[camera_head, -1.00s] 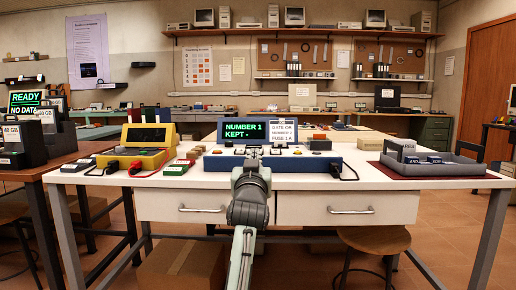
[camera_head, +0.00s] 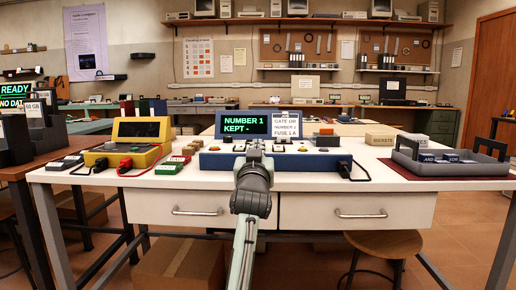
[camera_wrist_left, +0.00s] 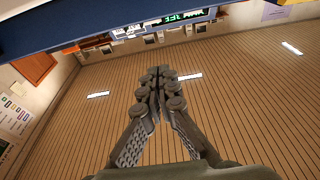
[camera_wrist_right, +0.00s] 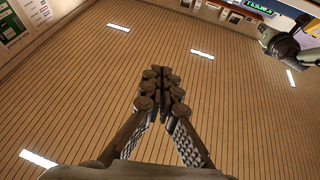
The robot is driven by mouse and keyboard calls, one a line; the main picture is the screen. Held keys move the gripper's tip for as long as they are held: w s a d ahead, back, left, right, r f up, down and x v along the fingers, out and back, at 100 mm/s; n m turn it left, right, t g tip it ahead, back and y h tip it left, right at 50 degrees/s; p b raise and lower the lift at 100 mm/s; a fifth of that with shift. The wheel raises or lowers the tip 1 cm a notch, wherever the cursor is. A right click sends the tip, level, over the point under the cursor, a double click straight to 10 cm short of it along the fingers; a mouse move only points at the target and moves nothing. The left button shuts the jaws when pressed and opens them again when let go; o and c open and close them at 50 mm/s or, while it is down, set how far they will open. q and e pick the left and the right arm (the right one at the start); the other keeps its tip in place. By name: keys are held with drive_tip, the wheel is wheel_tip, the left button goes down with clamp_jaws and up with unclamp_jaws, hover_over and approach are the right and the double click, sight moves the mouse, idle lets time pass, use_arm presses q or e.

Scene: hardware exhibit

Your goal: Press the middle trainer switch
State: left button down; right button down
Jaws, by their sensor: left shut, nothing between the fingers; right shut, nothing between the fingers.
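The trainer is a long blue box (camera_head: 215,161) on the white table. Its upright panel has a screen (camera_head: 245,124) reading "NUMBER 1 KEPT -" and a white note (camera_head: 287,125) with "GATE OR". My left gripper (camera_head: 255,147) is shut and empty at the trainer's front middle; contact is unclear. It also shows shut in the left wrist view (camera_wrist_left: 160,75). My right gripper (camera_wrist_right: 160,78) shows only in its wrist view, shut and empty.
A grey tray (camera_head: 452,164) lies at the right. A black plug and cable (camera_head: 346,170) are at the trainer's right end. A stool (camera_head: 383,243) stands below the front edge.

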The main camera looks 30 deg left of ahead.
use_arm(q)
drive_tip(key=x, duration=0.9)
drive_tip(key=shift+w+a+f+b, duration=0.1)
drive_tip(key=shift+w+a+b, duration=0.15)
drive_tip(key=shift+w+b, duration=0.05)
drive_tip(key=f, duration=0.2)
drive_tip(key=shift+s+d+f+b, duration=0.15)
drive_tip(key=shift+s+f+b, duration=0.1)
drive_tip(key=shift+f+b, duration=0.1)
drive_tip(key=shift+s+f, duration=0.1)
drive_tip(key=shift+f, duration=0.4)
use_arm(e)
drive_tip(key=shift+s+d+r+t, duration=0.25)
drive_tip(key=shift+s+r+t, duration=0.05)
drive_tip(key=shift+r+t, duration=0.3)
drive_tip(key=shift+s+d+r+t, duration=0.25)
drive_tip(key=shift+r+t, duration=0.25)
drive_tip(key=shift+r, duration=0.15)
use_arm(q)
drive_tip(key=shift+d, duration=0.1)
